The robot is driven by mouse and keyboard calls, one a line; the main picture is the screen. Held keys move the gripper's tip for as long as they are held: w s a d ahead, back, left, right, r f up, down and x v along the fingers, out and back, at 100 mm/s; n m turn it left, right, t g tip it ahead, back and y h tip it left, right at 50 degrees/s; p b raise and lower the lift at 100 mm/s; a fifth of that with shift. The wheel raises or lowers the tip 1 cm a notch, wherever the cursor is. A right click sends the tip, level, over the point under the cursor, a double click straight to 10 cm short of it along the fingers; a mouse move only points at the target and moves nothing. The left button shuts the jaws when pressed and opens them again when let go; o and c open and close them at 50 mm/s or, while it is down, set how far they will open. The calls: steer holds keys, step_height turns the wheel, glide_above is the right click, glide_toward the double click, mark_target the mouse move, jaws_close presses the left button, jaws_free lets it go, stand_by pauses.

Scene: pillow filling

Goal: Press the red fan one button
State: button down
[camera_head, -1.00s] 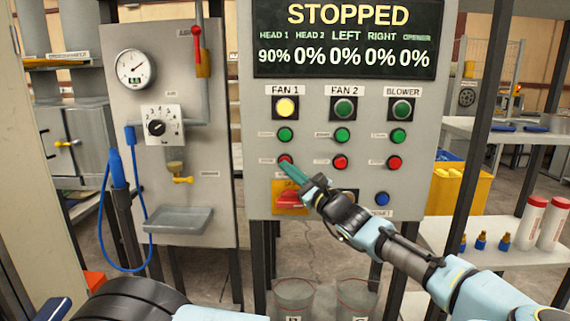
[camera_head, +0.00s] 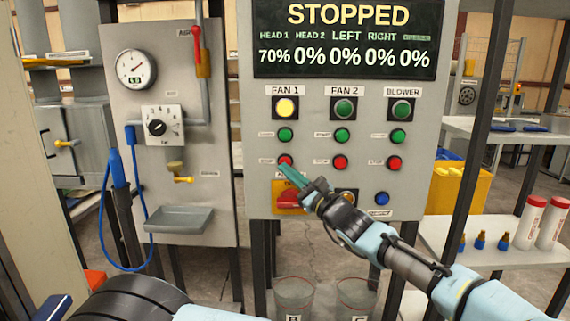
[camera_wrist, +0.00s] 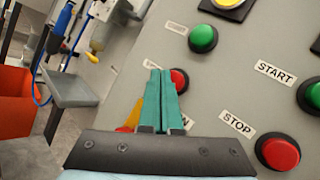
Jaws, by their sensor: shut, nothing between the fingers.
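The red fan one button (camera_head: 285,159) is on the grey control panel, below the green fan one button (camera_head: 285,135) and the lit yellow lamp (camera_head: 285,107). My gripper (camera_head: 284,167) is shut and empty, with its green fingertips at the lower edge of the red button in the head view. In the wrist view the red button (camera_wrist: 180,80) shows just right of the fingertips (camera_wrist: 158,75), partly hidden by them. I cannot tell whether they touch it. The display (camera_head: 345,38) reads STOPPED, with HEAD 1 at 70%.
Fan two's red button (camera_head: 340,162) and the blower's red button (camera_head: 393,163) are to the right. A red rotary switch on a yellow plate (camera_head: 287,199) is just below my fingertips. A gauge panel (camera_head: 170,130) with a blue hose stands to the left.

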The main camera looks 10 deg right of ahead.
steer(key=shift+s+a+p, duration=0.25)
steer(key=shift+s+p, duration=0.1)
steer(key=shift+s, duration=0.9)
steer(key=shift+s+a+p, duration=0.2)
steer(key=shift+s+p, duration=0.1)
steer(key=shift+s, duration=0.9)
steer(key=s+a+f+n+g+y, duration=0.15)
steer(key=a+f+n+g, duration=0.25)
steer(key=a+f+g, duration=0.45)
steer(key=s+a+f+n+g, duration=0.2)
steer(key=a+f+n+g, duration=0.3)
steer(key=a, duration=0.6)
steer(key=s+a+f+n+g+h, duration=0.2)
steer(key=s+f+n+g+h, duration=0.3)
steer(key=s+f, duration=0.25)
steer(key=d+r+n+t+h, duration=0.1)
steer(key=d+r+n+h, duration=0.1)
steer(key=r+n+h, duration=0.2)
steer(key=d+r+n+t+h, duration=0.1)
steer(key=r+n+h, duration=0.3)
steer(key=r, duration=0.6)
steer(key=shift+s+d+n, duration=0.3)
steer(key=shift+d+n, duration=0.1)
steer(key=shift+d, duration=0.4)
